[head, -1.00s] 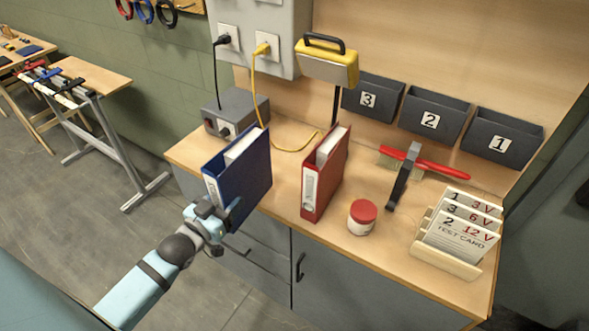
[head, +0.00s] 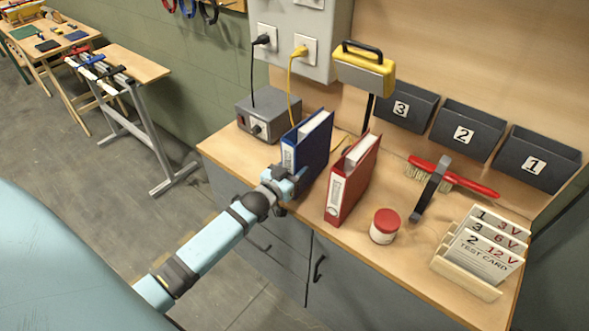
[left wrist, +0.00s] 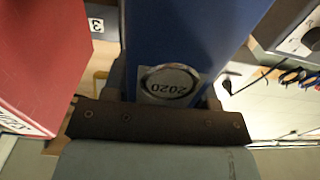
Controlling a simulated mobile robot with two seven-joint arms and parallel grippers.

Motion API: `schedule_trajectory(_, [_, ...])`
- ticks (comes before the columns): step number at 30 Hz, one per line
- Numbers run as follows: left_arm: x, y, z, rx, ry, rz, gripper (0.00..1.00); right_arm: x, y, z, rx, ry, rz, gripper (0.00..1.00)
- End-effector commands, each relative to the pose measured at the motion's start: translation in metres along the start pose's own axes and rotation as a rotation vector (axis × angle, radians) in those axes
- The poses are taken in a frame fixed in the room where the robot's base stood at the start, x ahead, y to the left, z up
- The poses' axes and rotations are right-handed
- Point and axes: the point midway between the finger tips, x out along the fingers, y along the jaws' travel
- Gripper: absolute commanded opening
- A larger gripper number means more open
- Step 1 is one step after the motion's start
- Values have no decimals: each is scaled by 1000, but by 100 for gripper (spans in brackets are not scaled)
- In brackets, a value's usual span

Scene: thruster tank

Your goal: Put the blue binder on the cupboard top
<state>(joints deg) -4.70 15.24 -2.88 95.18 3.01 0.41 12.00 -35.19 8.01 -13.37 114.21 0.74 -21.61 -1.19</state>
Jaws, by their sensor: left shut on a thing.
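The blue binder (head: 308,143) stands upright over the cupboard top (head: 225,152), between the grey power box and the red binder. My left gripper (head: 290,183) is shut on the lower front part of its spine. In the left wrist view the blue binder (left wrist: 185,35) fills the middle, with its round 2020 label near the jaws (left wrist: 165,110). The binder's bottom edge is partly hidden by my gripper, so I cannot tell whether it touches the top. My right gripper is not in view.
The red binder (head: 352,180) stands close on the right; it also shows in the left wrist view (left wrist: 40,60). A grey power box (head: 268,116) stands behind left. A red-lidded jar (head: 385,226), a brush (head: 452,177) and a card holder (head: 480,255) are further right.

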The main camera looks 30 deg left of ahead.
Motion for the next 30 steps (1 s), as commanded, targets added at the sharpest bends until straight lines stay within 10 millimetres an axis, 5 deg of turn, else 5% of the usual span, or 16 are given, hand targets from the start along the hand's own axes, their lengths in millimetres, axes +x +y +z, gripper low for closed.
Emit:
schedule_trajectory(12, [0, 0, 7, 2, 6, 0, 14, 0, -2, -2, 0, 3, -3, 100])
schedule_trajectory(13, [0, 0, 8, 2, 3, 0, 57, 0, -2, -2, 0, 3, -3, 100])
schedule_trajectory(16, [0, 0, 8, 2, 3, 0, 78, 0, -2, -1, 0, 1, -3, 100])
schedule_trajectory(25, [0, 0, 5, 2, 3, 0, 78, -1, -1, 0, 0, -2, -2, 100])
schedule_trajectory(30, [-21, 0, 8, 1, 1, 0, 78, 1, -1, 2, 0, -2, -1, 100])
